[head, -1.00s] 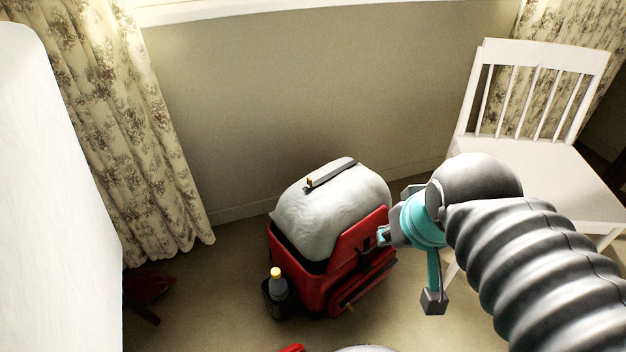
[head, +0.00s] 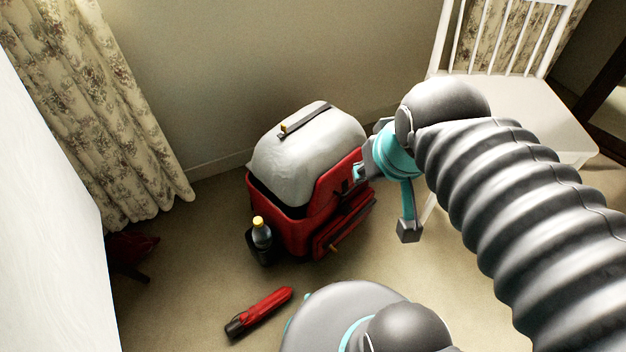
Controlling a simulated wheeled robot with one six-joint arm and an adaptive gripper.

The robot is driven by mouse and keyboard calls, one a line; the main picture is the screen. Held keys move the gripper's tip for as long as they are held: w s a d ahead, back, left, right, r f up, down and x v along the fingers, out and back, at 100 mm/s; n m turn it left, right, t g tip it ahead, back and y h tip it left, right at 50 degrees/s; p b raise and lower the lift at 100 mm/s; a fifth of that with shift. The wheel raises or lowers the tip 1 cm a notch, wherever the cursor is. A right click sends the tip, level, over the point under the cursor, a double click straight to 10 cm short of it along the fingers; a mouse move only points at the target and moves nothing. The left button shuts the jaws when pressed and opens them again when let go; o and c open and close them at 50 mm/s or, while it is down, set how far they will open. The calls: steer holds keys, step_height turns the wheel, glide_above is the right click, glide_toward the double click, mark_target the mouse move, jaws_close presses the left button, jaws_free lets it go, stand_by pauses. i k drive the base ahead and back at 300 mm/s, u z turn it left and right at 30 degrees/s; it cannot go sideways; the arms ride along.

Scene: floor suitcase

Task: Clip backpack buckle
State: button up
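A red backpack (head: 287,232) stands upright on the floor with a puffy light grey top (head: 310,155). A dark strap (head: 308,119) lies across that top, with a small yellow piece (head: 284,128) at its left end. Whether this is the buckle, and whether it is fastened, is too small to tell. My gripper (head: 360,173) is at the backpack's upper right side, below the level of the strap. Its fingers are small and partly hidden by my wrist, and I cannot tell whether they touch the backpack or are open.
A bottle with a yellow cap (head: 262,232) sits in the backpack's left side pocket. A folded red umbrella (head: 260,311) lies on the floor in front. A white chair (head: 520,110) stands at the right, a floral curtain (head: 95,110) hangs at the left.

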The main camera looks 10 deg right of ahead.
mark_target(346, 209)
steer(key=z, duration=1.7)
steer(key=k, duration=0.8)
steer(key=u, duration=1.55)
